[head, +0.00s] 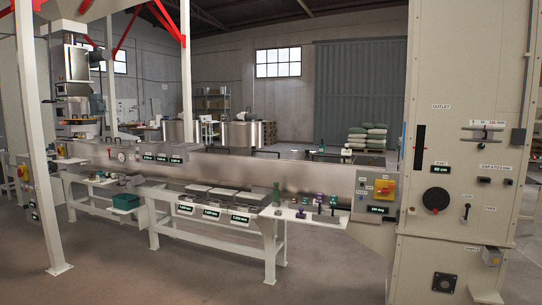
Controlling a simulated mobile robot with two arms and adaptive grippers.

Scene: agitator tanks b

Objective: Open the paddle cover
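No part in the head view is legibly labelled as the paddle cover, so I cannot tell which part it is. A long stainless steel trough (300,177) runs across the middle, with dark handles on its top side. A round gauge (121,156) and a box with displays (170,158) sit on its left part. Two steel tanks stand behind it: the left tank (178,132) and the right tank (242,134). Neither of my grippers is in view.
A shelf (305,213) holds several small coloured fittings and a green bottle. A beige cabinet (458,120) with a black knob stands at right. A white post (36,150) rises at left. Stacked sacks (367,137) lie at the back. The front floor (190,275) is clear.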

